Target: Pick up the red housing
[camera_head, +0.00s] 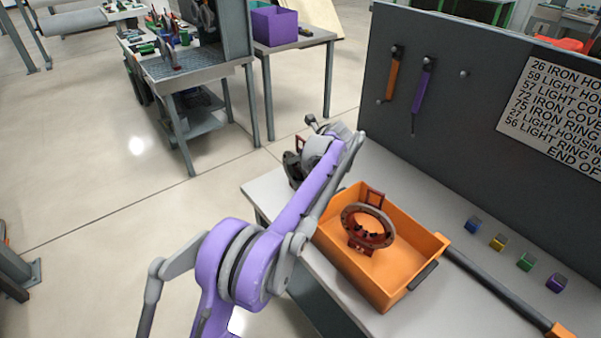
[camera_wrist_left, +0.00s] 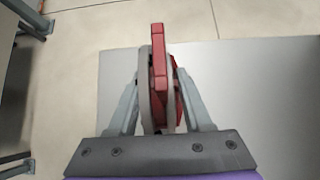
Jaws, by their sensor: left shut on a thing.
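A red housing (camera_wrist_left: 158,60) with a grey ring-like part stands edge-on between the two fingers of my left gripper (camera_wrist_left: 160,82) in the left wrist view. The fingers press on it from both sides, and it is held over the pale table's edge. In the head view my left arm reaches to the table's far left corner; a small red part of the held housing (camera_head: 302,144) shows beside the wrist, and the rest is hidden. A second dark red, round housing (camera_head: 368,227) lies in the orange bin. My right gripper is not in view.
The orange bin (camera_head: 424,285) sits on the grey table (camera_head: 445,312), right of my left arm. Small coloured blocks (camera_head: 498,242) line the table's right side. A dark board (camera_head: 465,135) with hanging tools rises behind. Open floor (camera_head: 110,180) lies left.

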